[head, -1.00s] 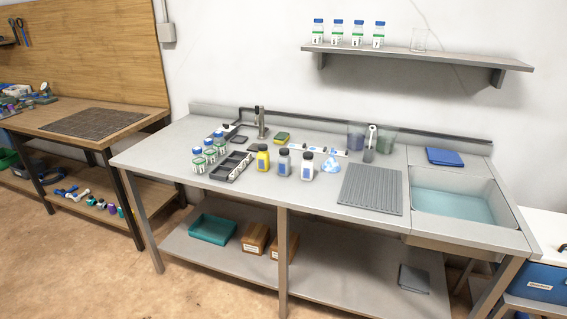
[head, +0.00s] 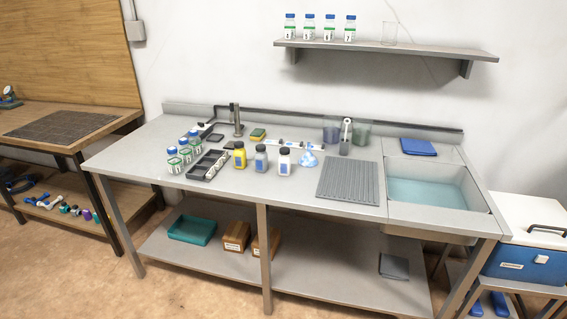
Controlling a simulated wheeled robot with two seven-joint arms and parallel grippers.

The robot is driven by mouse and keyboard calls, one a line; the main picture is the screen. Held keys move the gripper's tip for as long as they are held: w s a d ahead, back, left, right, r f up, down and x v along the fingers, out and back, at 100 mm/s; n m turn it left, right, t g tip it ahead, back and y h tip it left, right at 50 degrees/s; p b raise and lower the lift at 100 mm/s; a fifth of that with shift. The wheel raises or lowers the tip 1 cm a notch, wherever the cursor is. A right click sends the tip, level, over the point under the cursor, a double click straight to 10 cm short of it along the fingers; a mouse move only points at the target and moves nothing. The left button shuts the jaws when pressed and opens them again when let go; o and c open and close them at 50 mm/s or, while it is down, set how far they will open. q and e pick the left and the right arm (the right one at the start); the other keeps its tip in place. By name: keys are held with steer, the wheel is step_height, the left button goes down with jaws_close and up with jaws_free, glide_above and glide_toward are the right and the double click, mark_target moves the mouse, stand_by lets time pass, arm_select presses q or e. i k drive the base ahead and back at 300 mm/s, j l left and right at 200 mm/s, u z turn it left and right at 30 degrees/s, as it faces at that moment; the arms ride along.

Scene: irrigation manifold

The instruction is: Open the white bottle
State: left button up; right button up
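The white bottle (head: 284,162) stands upright on the grey bench, with a dark cap (head: 285,148) on it. It is the rightmost of a row of three capped bottles. A grey-blue bottle (head: 261,160) stands to its left, and a yellow bottle (head: 239,157) stands left of that. Neither of my grippers shows in the head view, so I cannot see whether they are open or shut.
A black tray (head: 208,165) and several blue-capped jars (head: 174,160) stand left of the bottles. A crumpled blue cloth (head: 308,160) and a ribbed grey mat (head: 348,181) lie to the right. A sink (head: 437,190) is at the right end. The bench's front edge is clear.

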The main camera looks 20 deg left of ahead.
mark_target(285, 163)
steer(key=j+z, duration=0.4)
steer(key=z, duration=0.25)
steer(key=j+z, duration=0.1)
steer(key=j, duration=0.45)
steer(key=j+z, duration=0.1)
steer(key=j, duration=0.4)
steer(key=k+j+z, duration=0.15)
steer(key=j, duration=0.35)
steer(key=j+z, duration=0.1)
steer(key=j, duration=0.45)
steer(key=k+j+z, duration=0.1)
steer(key=j, duration=0.4)
steer(key=k, duration=0.05)
